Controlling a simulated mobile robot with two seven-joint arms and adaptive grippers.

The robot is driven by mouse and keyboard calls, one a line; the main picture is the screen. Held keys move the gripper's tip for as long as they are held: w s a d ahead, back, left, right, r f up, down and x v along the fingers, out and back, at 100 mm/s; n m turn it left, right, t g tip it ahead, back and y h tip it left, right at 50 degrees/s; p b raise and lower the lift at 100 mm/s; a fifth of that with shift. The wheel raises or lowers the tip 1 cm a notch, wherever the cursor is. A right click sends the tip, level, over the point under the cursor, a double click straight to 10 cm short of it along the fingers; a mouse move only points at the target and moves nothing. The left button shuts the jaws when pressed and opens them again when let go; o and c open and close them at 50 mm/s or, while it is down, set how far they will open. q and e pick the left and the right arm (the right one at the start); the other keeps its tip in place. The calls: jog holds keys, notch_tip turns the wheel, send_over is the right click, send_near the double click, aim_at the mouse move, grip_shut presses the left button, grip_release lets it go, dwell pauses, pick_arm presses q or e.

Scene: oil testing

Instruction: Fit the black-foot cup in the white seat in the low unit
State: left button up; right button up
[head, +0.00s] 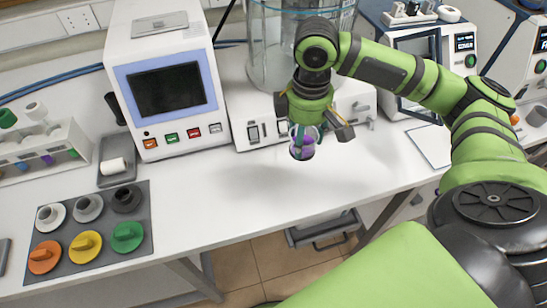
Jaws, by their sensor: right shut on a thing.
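My right gripper (315,131) reaches in from the right, points down and is shut on a small cup (302,149). The cup shows purple and pale, held above the white bench; its foot colour is not clear to me. A low white unit (240,93) with switches on its front stands just behind the gripper. A large clear glass vessel (270,45) stands on it. I cannot make out a white seat there, as the gripper and arm cover part of the unit. My left gripper is not in view.
A box with a dark screen (167,90) stands left of the unit. A grey mat (64,225) holds several coloured caps. A white rack (40,160) stands at far left. A drawer (325,228) shows below the bench edge. The bench front (235,185) is clear.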

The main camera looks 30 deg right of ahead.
jog(key=a+f, duration=0.1)
jog(key=a, duration=0.2)
jog(key=a+f+p, duration=0.1)
jog(key=a+f, duration=0.1)
jog(key=a, duration=0.1)
jog(key=w+a+f+p, duration=0.1)
jog(key=a+f, duration=0.1)
jog(key=a, duration=0.1)
jog(key=shift+w+a+f, duration=0.1)
jog(key=shift+a+f, duration=0.15)
jog(key=shift+a, duration=0.1)
jog(key=shift+f+p, duration=0.45)
jog(key=shift+f, duration=1.65)
jog(key=shift+f, duration=0.15)
jog(key=o, duration=1.2)
jog(key=shift+o, duration=0.2)
